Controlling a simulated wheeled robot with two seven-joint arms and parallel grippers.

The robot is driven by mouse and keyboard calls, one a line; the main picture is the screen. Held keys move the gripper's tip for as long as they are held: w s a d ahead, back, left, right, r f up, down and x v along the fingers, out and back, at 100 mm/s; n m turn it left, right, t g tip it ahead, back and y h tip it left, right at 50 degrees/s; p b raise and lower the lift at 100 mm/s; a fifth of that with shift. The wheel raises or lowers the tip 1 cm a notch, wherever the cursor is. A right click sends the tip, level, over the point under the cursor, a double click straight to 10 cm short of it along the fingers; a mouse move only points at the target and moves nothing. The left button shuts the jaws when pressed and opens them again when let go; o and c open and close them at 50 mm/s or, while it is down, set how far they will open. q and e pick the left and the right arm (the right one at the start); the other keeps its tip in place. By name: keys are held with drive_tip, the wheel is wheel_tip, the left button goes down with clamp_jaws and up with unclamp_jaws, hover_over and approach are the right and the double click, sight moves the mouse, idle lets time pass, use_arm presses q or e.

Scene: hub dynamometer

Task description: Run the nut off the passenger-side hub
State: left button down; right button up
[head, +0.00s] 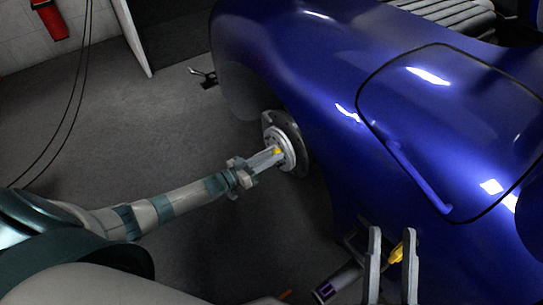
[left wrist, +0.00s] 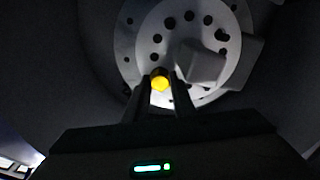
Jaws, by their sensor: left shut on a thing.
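The passenger-side hub (head: 283,138) is a pale disc on the dark blue car's side. In the left wrist view its face (left wrist: 143,29) shows a ring of dark holes, with a grey block (left wrist: 203,65) standing out from it. My left gripper (head: 275,152) reaches the hub face, its fingers shut on the yellow nut (left wrist: 159,83). I cannot tell whether the nut still touches the hub. My right gripper (head: 393,262) is at the lower right, its two fingers apart. A yellow-tipped piece (head: 397,253) shows between them; I see no clear grip on it.
The blue bodywork (head: 310,75) curves close above and right of the hub. A grey tool-like cylinder with a purple mark (head: 337,284) is left of the right fingers. A small metal item (head: 205,76) lies on the floor behind.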

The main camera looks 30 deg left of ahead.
use_arm(q)
drive_tip(key=c, duration=1.7)
unclamp_jaws()
drive_tip(key=shift+f, duration=0.1)
drive_tip(key=shift+o, duration=0.2)
drive_tip(key=shift+m, duration=0.3)
drive_tip(key=m+b, duration=0.6)
drive_tip(key=m, duration=1.7)
drive_tip(key=shift+m, duration=0.3)
drive_tip(key=shift+c, duration=0.3)
